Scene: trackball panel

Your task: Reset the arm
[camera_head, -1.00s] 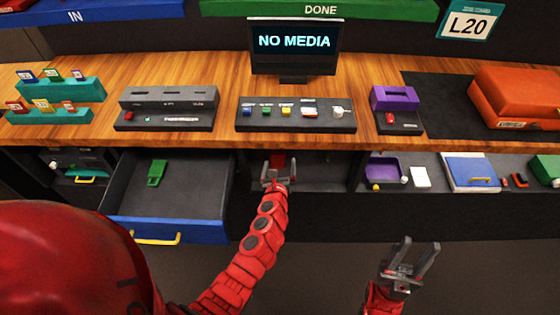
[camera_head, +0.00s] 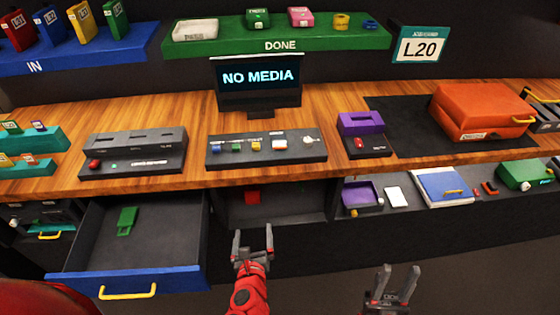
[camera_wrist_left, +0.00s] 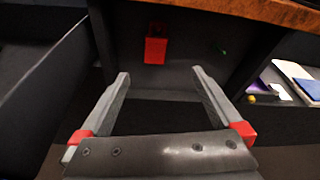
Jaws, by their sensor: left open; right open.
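My left gripper (camera_head: 253,243) is open and empty in front of the dark open compartment (camera_head: 290,205) under the counter. In the left wrist view its two fingers (camera_wrist_left: 160,90) are spread with nothing between them. A red block (camera_head: 252,197) lies inside that compartment, beyond the fingertips and apart from them; it also shows in the left wrist view (camera_wrist_left: 155,48). My right gripper (camera_head: 396,283) is open and empty at the lower right, below the shelf and touching nothing.
An open drawer (camera_head: 165,245) with a blue front and a green piece (camera_head: 127,220) inside juts out left of my left gripper. The wooden counter (camera_head: 205,180) is above. A shelf with a purple tray (camera_head: 360,188) and blue book-like box (camera_head: 440,185) is right. The floor space between the grippers is clear.

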